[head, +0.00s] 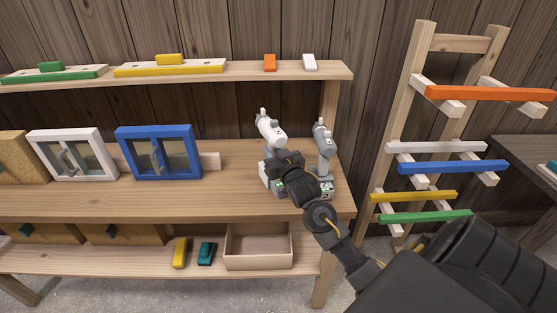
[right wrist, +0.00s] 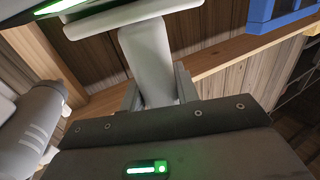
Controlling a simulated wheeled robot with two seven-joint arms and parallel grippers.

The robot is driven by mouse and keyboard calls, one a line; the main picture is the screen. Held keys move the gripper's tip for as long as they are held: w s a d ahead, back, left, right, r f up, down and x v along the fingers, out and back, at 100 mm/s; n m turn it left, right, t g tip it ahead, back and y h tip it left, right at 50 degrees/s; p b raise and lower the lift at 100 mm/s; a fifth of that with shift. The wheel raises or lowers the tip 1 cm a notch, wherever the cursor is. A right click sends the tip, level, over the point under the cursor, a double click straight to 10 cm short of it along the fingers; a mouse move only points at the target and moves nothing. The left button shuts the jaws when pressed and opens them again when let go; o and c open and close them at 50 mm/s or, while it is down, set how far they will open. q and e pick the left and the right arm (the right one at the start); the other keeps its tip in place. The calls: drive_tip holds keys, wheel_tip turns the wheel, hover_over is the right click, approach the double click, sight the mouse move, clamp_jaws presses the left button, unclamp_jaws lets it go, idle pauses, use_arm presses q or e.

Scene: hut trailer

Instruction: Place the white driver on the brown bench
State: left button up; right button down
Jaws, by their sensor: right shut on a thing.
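The white driver (head: 270,130) stands upright on the brown bench (head: 225,190), at the right part of its top. My right gripper (head: 284,163) reaches in from the lower right and is shut on the white driver. In the right wrist view the driver's pale handle (right wrist: 148,58) is between the fingers (right wrist: 157,88). The lower end of the driver is largely hidden by my gripper in the head view, so I cannot tell whether it sits in a charger. My left gripper is not in view.
A grey driver (head: 322,140) stands close to the right, in a base with green lights. Blue (head: 160,152) and white (head: 73,153) framed windows stand to the left. An upper shelf (head: 235,70) runs above. Bare bench top lies left of my gripper.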

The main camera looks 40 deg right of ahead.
drive_tip(key=shift+d+f, duration=0.75)
drive_tip(key=f, duration=0.1)
drive_tip(key=f+p, duration=0.1)
drive_tip(key=f, duration=0.1)
drive_tip(key=shift+s+d+p, duration=0.1)
drive_tip(key=shift+d+p, duration=0.15)
drive_tip(key=shift+p, duration=0.1)
drive_tip(key=shift+f, duration=0.3)
drive_tip(key=c, duration=1.5)
unclamp_jaws()
drive_tip(key=shift+f, duration=0.3)
drive_tip(key=o, duration=0.5)
drive_tip(key=shift+a+r, duration=0.1)
drive_tip(key=shift+c, duration=0.2)
drive_tip(key=shift+r, duration=0.15)
